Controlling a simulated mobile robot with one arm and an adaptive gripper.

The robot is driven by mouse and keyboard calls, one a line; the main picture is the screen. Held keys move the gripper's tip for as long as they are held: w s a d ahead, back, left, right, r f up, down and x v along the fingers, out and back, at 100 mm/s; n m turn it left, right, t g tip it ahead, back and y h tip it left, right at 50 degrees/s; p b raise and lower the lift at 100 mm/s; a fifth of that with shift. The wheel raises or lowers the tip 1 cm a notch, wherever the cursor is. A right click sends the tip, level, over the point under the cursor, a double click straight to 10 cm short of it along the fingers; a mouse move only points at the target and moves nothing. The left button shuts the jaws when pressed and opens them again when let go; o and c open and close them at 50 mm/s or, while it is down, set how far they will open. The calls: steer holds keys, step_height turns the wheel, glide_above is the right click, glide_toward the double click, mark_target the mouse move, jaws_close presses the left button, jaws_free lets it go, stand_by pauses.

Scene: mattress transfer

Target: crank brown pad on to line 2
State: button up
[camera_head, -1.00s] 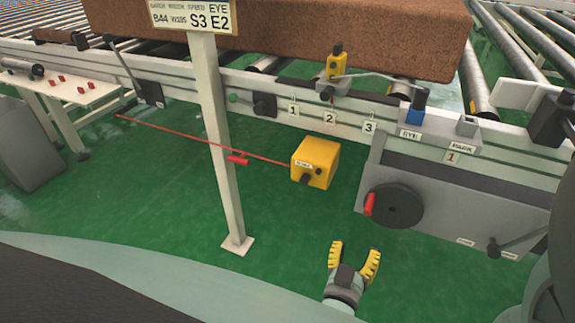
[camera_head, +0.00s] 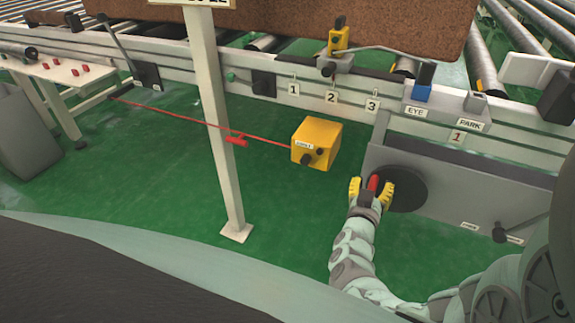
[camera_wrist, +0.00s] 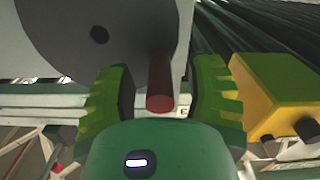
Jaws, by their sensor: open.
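The brown pad (camera_head: 290,32) lies on the rollers at the back, above the rail. The numbered tags 1, 2 (camera_head: 331,97) and 3 hang along the rail below it. A black crank wheel (camera_head: 408,190) with a red handle (camera_head: 373,184) is on the grey panel at the right. My gripper (camera_head: 372,190) is open at the handle, one yellow finger on each side of it. In the wrist view the red handle (camera_wrist: 159,85) stands between the spread fingers, with visible gaps on both sides, beside the dark wheel (camera_wrist: 100,35).
A yellow box (camera_head: 316,143) with a red cord (camera_head: 200,128) stands left of the wheel. A white post (camera_head: 222,140) rises left of it. A lever (camera_head: 522,226) sits low on the panel at the right.

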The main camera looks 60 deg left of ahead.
steer(key=shift+o, duration=0.3)
jaws_close()
stand_by(0.5)
